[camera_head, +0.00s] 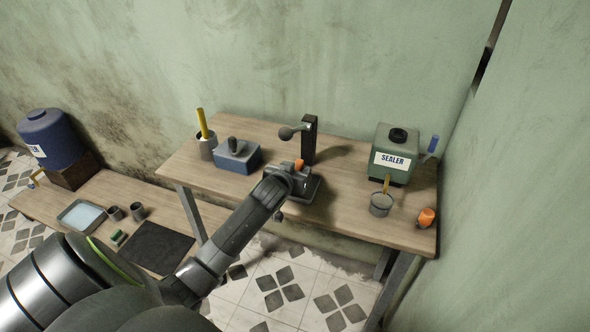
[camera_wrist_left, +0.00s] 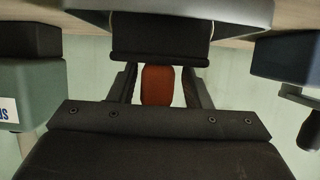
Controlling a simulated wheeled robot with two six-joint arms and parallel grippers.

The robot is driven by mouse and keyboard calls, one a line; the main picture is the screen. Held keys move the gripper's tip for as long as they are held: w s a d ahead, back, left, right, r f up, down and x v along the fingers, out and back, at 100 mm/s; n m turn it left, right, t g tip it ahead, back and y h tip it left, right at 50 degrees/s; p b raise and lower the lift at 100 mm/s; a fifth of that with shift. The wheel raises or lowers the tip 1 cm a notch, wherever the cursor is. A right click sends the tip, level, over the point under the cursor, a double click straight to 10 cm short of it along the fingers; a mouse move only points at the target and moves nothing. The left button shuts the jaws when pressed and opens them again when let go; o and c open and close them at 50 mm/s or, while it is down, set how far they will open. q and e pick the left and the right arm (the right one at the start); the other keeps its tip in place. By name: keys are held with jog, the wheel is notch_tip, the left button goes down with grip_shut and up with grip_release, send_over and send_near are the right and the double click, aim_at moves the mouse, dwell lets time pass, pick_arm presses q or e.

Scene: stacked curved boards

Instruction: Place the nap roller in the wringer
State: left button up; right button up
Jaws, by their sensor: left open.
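The wringer seems to be the black press with an upright post (camera_head: 309,140), a round-knobbed lever and a dark base (camera_head: 312,190), on the long wooden bench. An orange piece (camera_head: 299,164), which may be the nap roller, shows at its base beside my left gripper (camera_head: 291,169). In the left wrist view the orange piece (camera_wrist_left: 157,85) lies between the fingers of my left gripper (camera_wrist_left: 158,92), with a dark block (camera_wrist_left: 160,45) just beyond. The fingers are open around it. My gripper hides much of the wringer's base. My right gripper is out of view.
On the bench stand a blue-grey box (camera_head: 237,157), a cup with a yellow handle (camera_head: 207,147), a green sealer jug (camera_head: 394,155), a small metal pot (camera_head: 380,205) and another orange object (camera_head: 426,217). A lower table (camera_head: 100,190) at left holds a tray, cups and a dark mat.

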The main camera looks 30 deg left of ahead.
pick_arm(q)
jog(key=shift+r, duration=0.1)
jog(key=r+v, duration=0.1)
jog(key=v, duration=1.1)
jog(key=shift+f, duration=0.1)
dwell(0.3)
